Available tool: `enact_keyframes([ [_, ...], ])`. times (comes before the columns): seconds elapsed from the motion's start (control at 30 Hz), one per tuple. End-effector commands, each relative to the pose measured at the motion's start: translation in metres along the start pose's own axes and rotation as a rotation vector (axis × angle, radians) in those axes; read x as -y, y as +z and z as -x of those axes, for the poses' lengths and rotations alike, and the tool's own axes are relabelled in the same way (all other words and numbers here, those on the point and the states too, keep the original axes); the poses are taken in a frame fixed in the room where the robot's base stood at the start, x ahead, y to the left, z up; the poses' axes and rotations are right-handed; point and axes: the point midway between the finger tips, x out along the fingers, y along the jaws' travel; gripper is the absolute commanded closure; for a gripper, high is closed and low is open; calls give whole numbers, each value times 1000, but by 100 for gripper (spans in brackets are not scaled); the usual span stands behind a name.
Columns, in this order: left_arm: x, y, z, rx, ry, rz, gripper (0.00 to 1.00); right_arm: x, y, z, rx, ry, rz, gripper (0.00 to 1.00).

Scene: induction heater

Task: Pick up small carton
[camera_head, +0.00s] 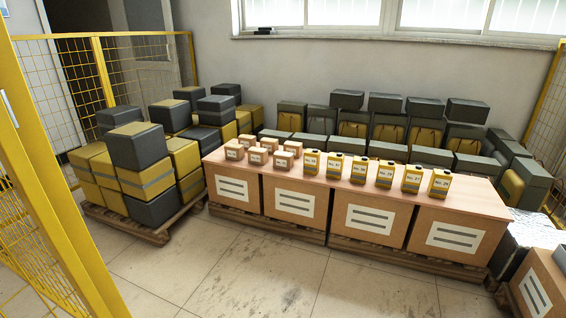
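Several small brown cartons with white labels stand in two rows on the left part of the long table top. One small carton (234,151) is at the front left corner. Another small carton (258,154) stands to its right, and a third small carton (284,160) is further right in the front row. The back row includes a small carton (293,149) near the yellow containers. All stand upright and apart from any gripper. Neither of my grippers shows in the head view.
The table top (456,195) rests on large labelled boxes on pallets. Numbered yellow containers (385,174) stand right of the cartons. Stacked yellow and grey blocks (140,150) are on a pallet at left. Yellow mesh fencing (50,190) is at far left. The front floor (260,270) is clear.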

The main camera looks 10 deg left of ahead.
Motion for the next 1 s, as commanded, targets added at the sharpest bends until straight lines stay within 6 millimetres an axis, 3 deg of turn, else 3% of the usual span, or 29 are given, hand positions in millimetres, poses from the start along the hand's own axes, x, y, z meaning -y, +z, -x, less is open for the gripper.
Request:
enact_keyframes([
  [0.3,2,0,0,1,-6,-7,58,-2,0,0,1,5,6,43],
  [0.9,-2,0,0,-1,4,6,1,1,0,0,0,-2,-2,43],
  [1.0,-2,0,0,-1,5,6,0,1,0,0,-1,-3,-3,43],
])
